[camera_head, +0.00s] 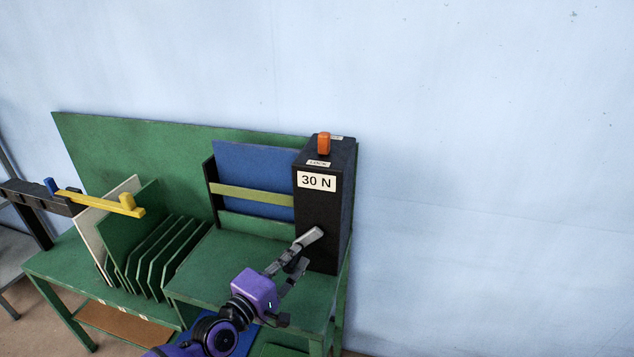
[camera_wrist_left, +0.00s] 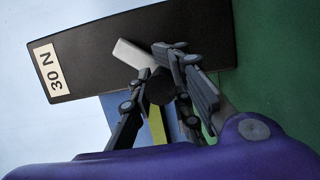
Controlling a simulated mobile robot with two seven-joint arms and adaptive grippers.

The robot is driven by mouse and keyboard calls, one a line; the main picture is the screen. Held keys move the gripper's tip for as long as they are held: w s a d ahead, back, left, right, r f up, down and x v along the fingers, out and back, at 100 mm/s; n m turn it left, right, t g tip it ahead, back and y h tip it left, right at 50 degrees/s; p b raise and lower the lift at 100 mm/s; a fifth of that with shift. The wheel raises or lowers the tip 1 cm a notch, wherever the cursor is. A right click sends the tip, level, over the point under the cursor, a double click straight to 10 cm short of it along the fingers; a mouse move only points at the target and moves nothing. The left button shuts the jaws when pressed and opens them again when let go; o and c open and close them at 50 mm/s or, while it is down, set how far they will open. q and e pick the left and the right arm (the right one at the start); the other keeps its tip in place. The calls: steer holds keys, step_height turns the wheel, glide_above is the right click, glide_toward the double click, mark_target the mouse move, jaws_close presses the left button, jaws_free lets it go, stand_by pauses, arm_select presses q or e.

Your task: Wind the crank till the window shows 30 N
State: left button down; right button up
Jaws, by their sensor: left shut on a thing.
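The dark press box (camera_head: 319,215) stands at the right end of the green bench. Its white window (camera_head: 316,181) reads 30 N; the window (camera_wrist_left: 46,73) also shows in the left wrist view, turned sideways. The light grey crank arm (camera_head: 308,239) is on the box's front, tilted up to the right. In the left wrist view the crank (camera_wrist_left: 134,54) has a dark round knob (camera_wrist_left: 160,88). My left gripper (camera_head: 293,264) is at the lower end of the crank, its fingers on both sides of the knob and shut on it. My right gripper is not in view.
An orange lever (camera_head: 324,143) stands on top of the box near a small label. A blue panel (camera_head: 255,178) with a yellow-green bar is left of the box. Upright green plates (camera_head: 160,255) and a yellow bar (camera_head: 100,202) are further left. The right side is open before a plain wall.

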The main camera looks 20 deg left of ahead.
arm_select(q)
steer(key=shift+a+r, duration=0.45)
steer(key=shift+r, duration=0.2)
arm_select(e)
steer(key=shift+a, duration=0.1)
arm_select(q)
steer(key=shift+d+f, duration=0.1)
steer(key=shift+f, duration=0.1)
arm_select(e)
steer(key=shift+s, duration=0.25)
arm_select(q)
steer(key=c, duration=1.6)
jaws_free()
steer(key=shift+o, duration=0.2)
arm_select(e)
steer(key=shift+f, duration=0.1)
arm_select(q)
steer(key=v, duration=0.7)
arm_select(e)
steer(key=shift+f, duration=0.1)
